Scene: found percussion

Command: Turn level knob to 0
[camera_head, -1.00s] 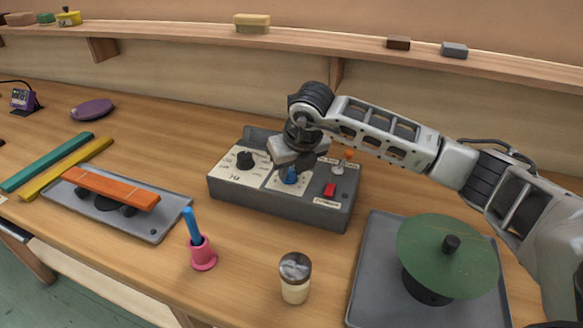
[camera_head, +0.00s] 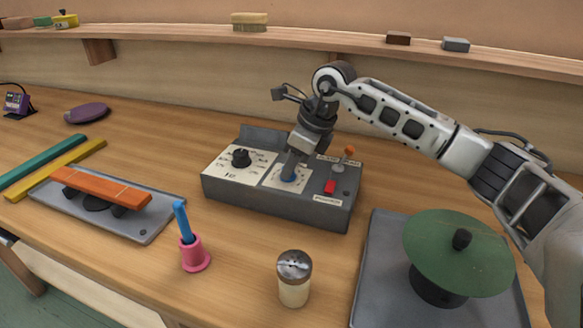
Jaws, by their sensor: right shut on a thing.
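A grey control box (camera_head: 222,190) stands on the wooden bench. A black knob (camera_head: 241,158) sits on its left dial plate, which is marked Hz. A blue knob (camera_head: 288,174) sits on the middle dial plate, its label partly hidden by my gripper. My right gripper (camera_head: 290,169) comes down from above and is shut on the blue knob. The knob's exact pointer direction is hidden by the fingers. My left gripper is not in view.
A red power switch (camera_head: 330,187) and an orange-tipped lever (camera_head: 348,151) are right of the blue knob. A shaker (camera_head: 294,278) and pink cup (camera_head: 194,255) stand in front. A green cymbal (camera_head: 458,255) on a tray is at right. An orange bar (camera_head: 100,187) lies left.

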